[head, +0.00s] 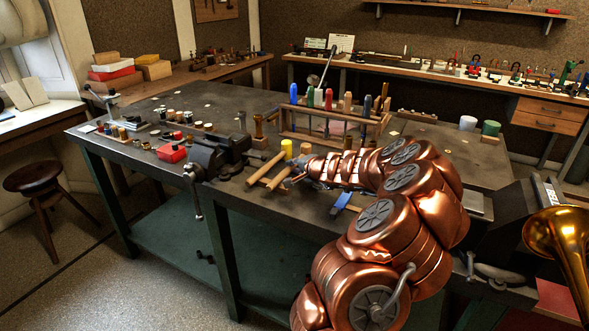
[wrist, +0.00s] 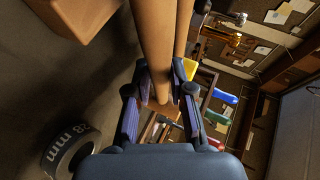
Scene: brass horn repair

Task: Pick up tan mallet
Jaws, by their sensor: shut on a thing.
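In the wrist view, a long tan wooden handle (wrist: 155,40), which I take to be the tan mallet's, runs between the two dark fingers of my gripper (wrist: 160,88). The fingers are shut on it. A second tan rod (wrist: 184,25) lies close beside it. In the head view, my gripper (head: 297,172) is low over the workbench at the right ends of two tan rods (head: 264,169). The copper arm comes in from the right. I cannot tell from the head view which rod is held, or whether it is clear of the bench.
A dark vise (head: 215,155) stands left of my gripper. A yellow cylinder (head: 287,148) and a rack of coloured-handled tools (head: 330,125) stand behind it. A blue-handled tool (head: 343,200) lies in front. A dark ring marked "38 mm" (wrist: 68,150) shows in the wrist view.

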